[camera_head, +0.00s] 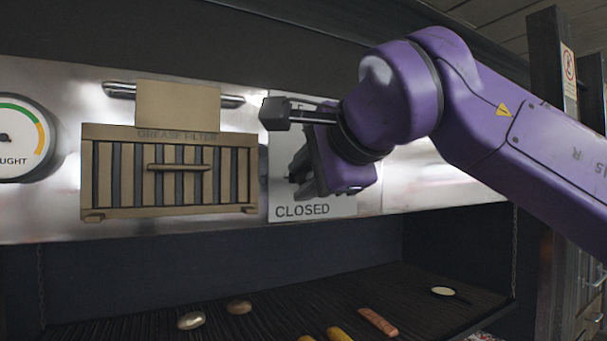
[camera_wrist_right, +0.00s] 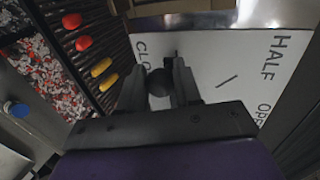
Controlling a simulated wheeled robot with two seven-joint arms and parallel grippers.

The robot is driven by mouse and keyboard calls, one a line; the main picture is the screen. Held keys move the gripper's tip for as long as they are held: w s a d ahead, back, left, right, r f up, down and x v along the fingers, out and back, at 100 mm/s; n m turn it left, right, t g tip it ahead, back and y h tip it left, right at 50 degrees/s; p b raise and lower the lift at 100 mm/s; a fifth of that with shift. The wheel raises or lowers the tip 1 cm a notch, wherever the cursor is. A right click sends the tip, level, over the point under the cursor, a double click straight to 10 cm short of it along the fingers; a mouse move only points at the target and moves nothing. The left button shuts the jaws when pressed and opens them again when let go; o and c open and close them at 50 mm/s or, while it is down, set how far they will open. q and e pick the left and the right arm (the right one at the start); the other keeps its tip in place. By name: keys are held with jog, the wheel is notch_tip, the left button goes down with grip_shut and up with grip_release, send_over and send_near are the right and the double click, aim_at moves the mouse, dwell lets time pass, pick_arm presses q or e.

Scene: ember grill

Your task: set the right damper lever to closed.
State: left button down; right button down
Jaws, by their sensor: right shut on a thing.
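The right damper's white plate (camera_head: 345,208) is on the metal hood, with CLOSED printed along its lower edge. In the right wrist view the plate (camera_wrist_right: 215,65) shows the words HALF and part of OPEN, and CLOSED partly hidden. My right gripper (camera_head: 300,165) is in front of the plate and hides most of it. In the right wrist view my right gripper (camera_wrist_right: 162,82) is shut on the dark round knob of the damper lever (camera_wrist_right: 158,82), near the CLOSED word. The rest of the lever is mostly hidden. My left gripper is not in view.
A tan grease filter (camera_head: 170,180) hangs left of the plate, with a gauge (camera_head: 18,138) farther left. Below, the grill grate (camera_head: 270,325) holds several foods, including a sausage (camera_head: 378,321). A dark post (camera_head: 550,100) stands at the right.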

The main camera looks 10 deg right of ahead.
jog(key=c, duration=0.9)
grip_release()
jog(key=shift+w+f, duration=0.1)
jog(key=shift+f, duration=0.2)
jog(key=shift+c, duration=0.2)
jog(key=shift+o, duration=0.5)
jog(key=shift+d, duration=0.1)
jog(key=shift+w, duration=0.35)
jog(key=shift+s+r, duration=0.15)
jog(key=shift+s, duration=0.2)
jog(key=b+v, duration=0.2)
jog(key=v, duration=0.7)
jog(key=shift+s+d+r, duration=0.15)
jog(key=shift+s, duration=0.2)
